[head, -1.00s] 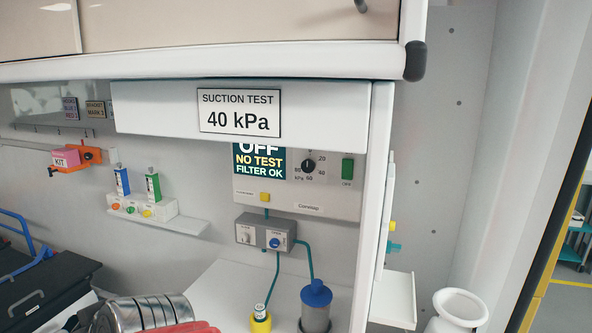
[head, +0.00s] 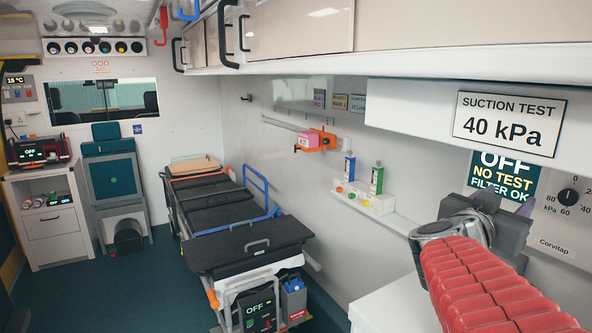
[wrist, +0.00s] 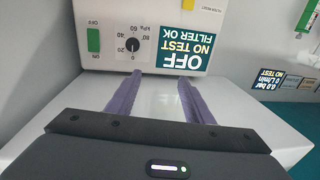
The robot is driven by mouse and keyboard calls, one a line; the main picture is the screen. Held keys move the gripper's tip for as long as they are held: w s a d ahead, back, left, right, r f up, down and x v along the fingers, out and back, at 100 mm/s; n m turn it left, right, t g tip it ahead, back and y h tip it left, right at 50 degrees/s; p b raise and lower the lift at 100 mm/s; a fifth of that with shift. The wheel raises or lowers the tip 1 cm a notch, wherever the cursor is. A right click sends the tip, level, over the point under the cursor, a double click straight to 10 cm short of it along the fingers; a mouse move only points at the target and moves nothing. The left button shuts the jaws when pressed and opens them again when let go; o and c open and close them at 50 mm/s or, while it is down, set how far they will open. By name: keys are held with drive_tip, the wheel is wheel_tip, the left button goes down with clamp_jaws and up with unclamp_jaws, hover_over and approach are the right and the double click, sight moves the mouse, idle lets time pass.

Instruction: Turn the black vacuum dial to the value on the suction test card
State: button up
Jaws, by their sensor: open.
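The suction test card (head: 508,123) reads 40 kPa on the white overhead ledge in the head view. The black vacuum dial (head: 568,197) is on the pale panel below it, near the right edge. In the upside-down wrist view the dial (wrist: 134,45) shows with its kPa scale from 0 to 80. Its pointer seems to be near 0, but is small. My gripper (wrist: 160,79) is open and empty, its purple fingers apart and short of the panel. The dial is beyond the fingertips, slightly left of their middle.
The panel screen (head: 504,182) reads OFF, NO TEST, FILTER OK. A green switch (wrist: 93,41) is beside the dial. A white counter (wrist: 75,100) lies beneath my fingers. A shelf with bottles (head: 370,208) and a stretcher (head: 245,245) are further left. The floor (head: 120,280) is clear.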

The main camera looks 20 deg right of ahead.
sight(566, 196)
drive_tip(key=s+d+f+m+g, duration=0.1)
drive_tip(key=s+d+f+g, duration=0.1)
drive_tip(key=s+d, duration=0.2)
drive_tip(key=shift+s+d+g, duration=0.2)
drive_tip(key=shift+s+g, duration=0.1)
drive_tip(key=shift+s, duration=0.05)
drive_tip(key=d, duration=0.4)
drive_tip(key=w+d, duration=0.1)
drive_tip(key=d, duration=0.7)
drive_tip(key=shift+w+d+r, duration=0.15)
drive_tip(key=shift+w+d, duration=0.15)
drive_tip(key=shift+w, duration=0.05)
drive_tip(key=shift+w+d, duration=0.1)
drive_tip(key=shift+d, duration=0.25)
drive_tip(key=shift+w, duration=0.1)
